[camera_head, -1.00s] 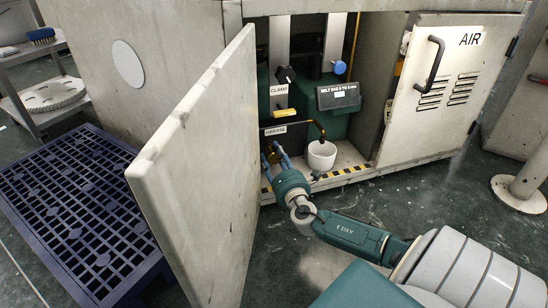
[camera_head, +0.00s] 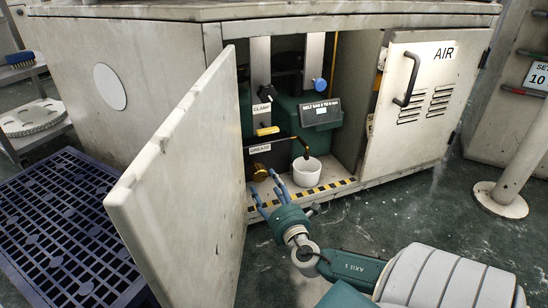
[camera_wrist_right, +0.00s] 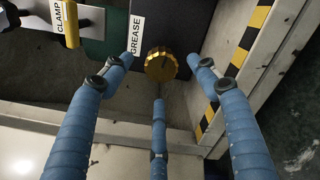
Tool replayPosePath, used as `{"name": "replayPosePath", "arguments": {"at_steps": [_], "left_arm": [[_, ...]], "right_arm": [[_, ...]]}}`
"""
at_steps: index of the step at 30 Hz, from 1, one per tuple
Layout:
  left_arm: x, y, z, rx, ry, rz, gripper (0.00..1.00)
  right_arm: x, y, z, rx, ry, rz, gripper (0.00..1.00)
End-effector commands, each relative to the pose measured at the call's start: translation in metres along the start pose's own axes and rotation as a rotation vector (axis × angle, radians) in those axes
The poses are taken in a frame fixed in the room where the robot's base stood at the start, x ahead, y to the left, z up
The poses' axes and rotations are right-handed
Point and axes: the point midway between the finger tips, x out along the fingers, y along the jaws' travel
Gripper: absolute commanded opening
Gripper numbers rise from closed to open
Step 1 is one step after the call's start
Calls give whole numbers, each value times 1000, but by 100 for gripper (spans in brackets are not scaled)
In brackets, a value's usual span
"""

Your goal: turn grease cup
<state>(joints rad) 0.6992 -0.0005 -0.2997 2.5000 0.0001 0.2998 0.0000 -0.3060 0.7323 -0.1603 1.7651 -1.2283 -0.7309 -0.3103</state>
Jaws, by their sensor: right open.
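The grease cup (camera_head: 259,172) is a brass, knurled round cap below the GREASE label (camera_head: 260,148), inside the open cabinet. In the right wrist view the cup (camera_wrist_right: 161,66) shows face-on, with the label to its upper left. My right gripper (camera_head: 268,190) is open, its blue fingers pointing at the cup from the front. In the wrist view two fingertips flank the cup left and right and the third lies below it. Gaps show around the cup, and no finger is seen gripping it. My left gripper is not in view.
The open cabinet door (camera_head: 175,190) stands close left of my right gripper. A white cup (camera_head: 306,171) sits right of the grease cup under a bent pipe. A yellow CLAMP lever (camera_head: 267,131) is above. A striped sill (camera_head: 325,189) runs below. A blue pallet lies left.

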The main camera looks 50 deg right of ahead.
Motion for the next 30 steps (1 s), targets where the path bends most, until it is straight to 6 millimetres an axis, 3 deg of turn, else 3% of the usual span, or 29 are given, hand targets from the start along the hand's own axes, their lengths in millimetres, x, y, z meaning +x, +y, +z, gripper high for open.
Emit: {"name": "replayPosePath", "arguments": {"at_steps": [3,9,30], "left_arm": [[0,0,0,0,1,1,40],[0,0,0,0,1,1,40],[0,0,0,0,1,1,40]], "right_arm": [[-23,-1,0,1,1,-2,60],[-41,0,1,1,-2,-1,60],[-43,0,2,0,-3,-1,60]]}}
